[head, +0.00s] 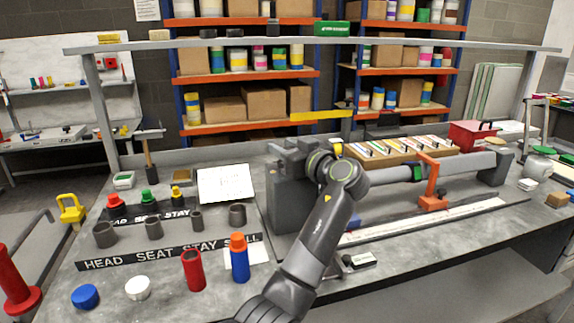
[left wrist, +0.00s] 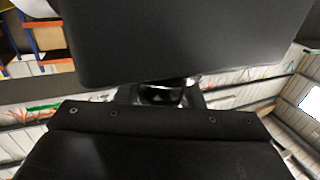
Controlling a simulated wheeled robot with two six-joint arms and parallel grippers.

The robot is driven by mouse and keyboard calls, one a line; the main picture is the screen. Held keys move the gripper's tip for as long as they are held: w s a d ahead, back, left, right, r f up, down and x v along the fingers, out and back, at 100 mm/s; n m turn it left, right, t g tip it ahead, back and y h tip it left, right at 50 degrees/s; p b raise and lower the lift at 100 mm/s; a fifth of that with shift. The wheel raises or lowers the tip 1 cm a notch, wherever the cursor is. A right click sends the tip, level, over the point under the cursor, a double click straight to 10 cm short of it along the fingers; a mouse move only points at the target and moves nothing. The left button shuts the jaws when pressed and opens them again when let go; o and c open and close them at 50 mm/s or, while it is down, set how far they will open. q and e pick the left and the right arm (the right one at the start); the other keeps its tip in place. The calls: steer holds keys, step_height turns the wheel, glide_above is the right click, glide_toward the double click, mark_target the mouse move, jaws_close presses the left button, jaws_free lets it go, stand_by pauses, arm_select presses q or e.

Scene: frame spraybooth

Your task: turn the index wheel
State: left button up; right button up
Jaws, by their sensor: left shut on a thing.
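A grey headstock block (head: 288,205) stands on the bench, with a long grey tube (head: 390,178) running right from it. My left arm reaches up in front of it. My left gripper (head: 292,152) is at the top of the headstock, partly hidden behind my wrist. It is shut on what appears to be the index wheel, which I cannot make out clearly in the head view. In the left wrist view, a large dark block (left wrist: 180,40) fills the top, and a small shiny dark part (left wrist: 165,95) shows between it and my gripper body. My right gripper is not in view.
An orange clamp stand (head: 432,190) supports the tube. Red (head: 193,270) and blue-orange (head: 239,258) bottles, caps and grey cups stand on the bench at left. A shelf rail (head: 300,42) crosses above.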

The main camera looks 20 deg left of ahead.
arm_select(q)
steer(key=shift+s+a+f+n+g+y+b, duration=0.15)
steer(key=shift+n+g+y+b, duration=0.55)
steer(key=shift+g, duration=0.5)
steer(key=shift+s+d+n+g+y+b, duration=0.1)
steer(key=shift+n+g+y+b, duration=0.4)
steer(key=shift+n+g, duration=0.55)
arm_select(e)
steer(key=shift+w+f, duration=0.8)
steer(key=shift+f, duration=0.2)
arm_select(q)
steer(key=shift+a+n+g+b, duration=0.1)
steer(key=shift+n+g+b, duration=0.2)
steer(key=shift+g, duration=0.25)
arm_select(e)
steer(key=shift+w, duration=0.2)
arm_select(q)
steer(key=o, duration=0.9)
steer(key=shift+o, duration=0.2)
steer(key=shift+r, duration=0.2)
step_height(320, 180, up, 9)
steer(key=shift+r, duration=0.35)
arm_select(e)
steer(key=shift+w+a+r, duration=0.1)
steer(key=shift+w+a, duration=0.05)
